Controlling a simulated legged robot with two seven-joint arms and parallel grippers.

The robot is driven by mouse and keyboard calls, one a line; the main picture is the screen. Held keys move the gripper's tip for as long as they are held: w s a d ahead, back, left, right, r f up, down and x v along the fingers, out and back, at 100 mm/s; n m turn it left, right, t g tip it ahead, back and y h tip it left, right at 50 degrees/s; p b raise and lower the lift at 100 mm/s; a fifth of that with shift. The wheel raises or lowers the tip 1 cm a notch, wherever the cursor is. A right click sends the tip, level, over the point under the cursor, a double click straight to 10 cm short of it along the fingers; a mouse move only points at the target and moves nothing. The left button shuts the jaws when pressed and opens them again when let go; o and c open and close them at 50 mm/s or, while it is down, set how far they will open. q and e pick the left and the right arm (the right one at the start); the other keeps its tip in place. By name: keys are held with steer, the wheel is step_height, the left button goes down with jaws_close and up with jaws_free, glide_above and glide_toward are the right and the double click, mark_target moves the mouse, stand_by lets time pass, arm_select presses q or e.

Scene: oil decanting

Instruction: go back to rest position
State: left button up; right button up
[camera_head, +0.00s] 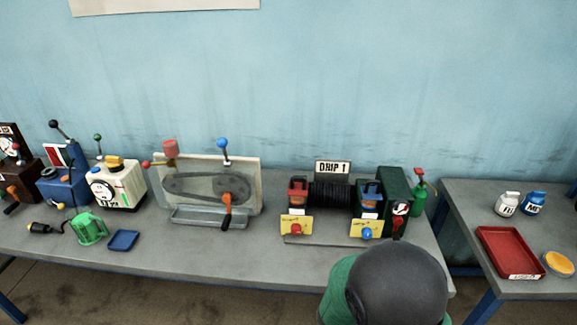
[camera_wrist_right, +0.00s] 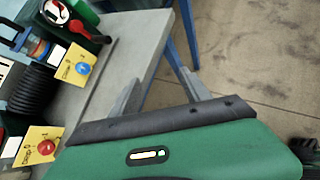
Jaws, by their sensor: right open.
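My right gripper (camera_wrist_right: 160,79) is open and empty in the right wrist view. Its two grey fingers stand apart, near the table's edge, with nothing between them. In the head view, a green and dark grey part of my right arm (camera_head: 398,285) shows at the bottom, in front of the table's right end. Its fingers are hidden there. My left gripper is in neither view.
The long grey table (camera_head: 270,258) holds the DRIP 1 unit (camera_head: 330,195), a belt-and-crank panel (camera_head: 207,185), a green jug (camera_head: 88,228) and a blue tray (camera_head: 123,240). A second table carries a red tray (camera_head: 511,253). A gap separates the tables.

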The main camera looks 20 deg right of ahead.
steer(key=s+a+f+m+g+y, duration=0.1)
steer(key=s+a+m+g+y, duration=0.3)
steer(key=s+a+m, duration=0.5)
steer(key=w+a+r+m+t+y, duration=0.2)
steer(key=w+a+m+t+y, duration=0.1)
steer(key=a+m+y, duration=0.2)
steer(key=a+m, duration=0.2)
steer(key=m, duration=0.2)
steer(key=shift+a+r+m+y, duration=0.3)
steer(key=shift+a+m, duration=0.1)
steer(key=shift+d, duration=0.15)
stand_by(0.3)
